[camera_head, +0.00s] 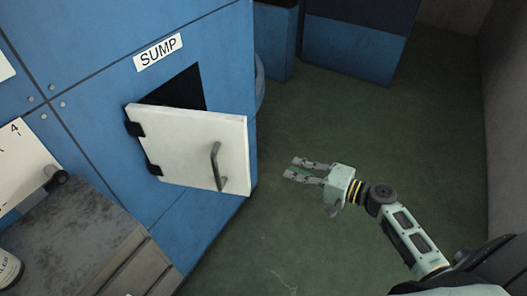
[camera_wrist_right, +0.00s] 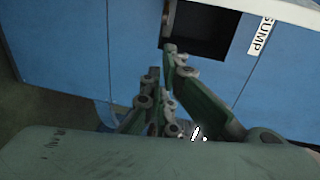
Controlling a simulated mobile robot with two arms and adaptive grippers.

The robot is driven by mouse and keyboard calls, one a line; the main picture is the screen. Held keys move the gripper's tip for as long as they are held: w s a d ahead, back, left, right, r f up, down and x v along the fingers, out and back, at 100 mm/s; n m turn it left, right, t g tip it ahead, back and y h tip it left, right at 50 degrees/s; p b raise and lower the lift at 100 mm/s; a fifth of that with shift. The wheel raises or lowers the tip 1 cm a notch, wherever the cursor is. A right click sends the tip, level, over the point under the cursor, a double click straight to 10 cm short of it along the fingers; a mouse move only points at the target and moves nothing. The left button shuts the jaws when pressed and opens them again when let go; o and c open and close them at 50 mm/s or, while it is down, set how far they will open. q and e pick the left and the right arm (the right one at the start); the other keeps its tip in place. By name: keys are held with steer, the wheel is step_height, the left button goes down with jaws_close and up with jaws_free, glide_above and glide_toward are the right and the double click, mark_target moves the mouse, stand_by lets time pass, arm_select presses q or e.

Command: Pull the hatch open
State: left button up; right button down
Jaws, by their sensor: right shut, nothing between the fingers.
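The white hatch (camera_head: 185,142) stands ajar on the blue panel under the SUMP label (camera_head: 158,52). Its black hinges are on its left edge and a grey bar handle (camera_head: 216,166) is near its free right edge. Part of the dark opening (camera_head: 182,90) shows above it, and the opening also shows in the right wrist view (camera_wrist_right: 205,32). My right gripper (camera_head: 291,168) is shut and empty, to the right of the hatch and apart from it in the head view. Its fingers (camera_wrist_right: 162,62) point toward the panel in the wrist view. My left gripper is not in view.
A worn grey bench (camera_head: 75,225) stands at the lower left, with a labelled container (camera_head: 10,268) at its edge. Open green floor (camera_head: 330,115) lies right of the blue panel. Another blue unit (camera_head: 355,45) stands at the back, and a grey wall (camera_head: 507,110) is at the right.

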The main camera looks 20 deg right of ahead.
mark_target(247, 168)
step_height(247, 168, up, 7)
steer(key=y, duration=0.2)
steer(key=w+a+p, duration=0.4)
steer(key=a+p, duration=0.2)
steer(key=a, duration=0.3)
steer(key=shift+w+f+t, duration=0.3)
steer(key=shift+t, duration=0.1)
steer(key=s+a+m+h, duration=0.1)
steer(key=s, duration=0.1)
steer(key=s+a+t+h, duration=0.1)
steer(key=s, duration=0.1)
steer(key=s+a+m+t+h, duration=0.1)
steer(key=s+a+h, duration=0.1)
steer(key=s, duration=0.1)
steer(key=shift+m, duration=0.3)
steer(key=shift+w, duration=0.1)
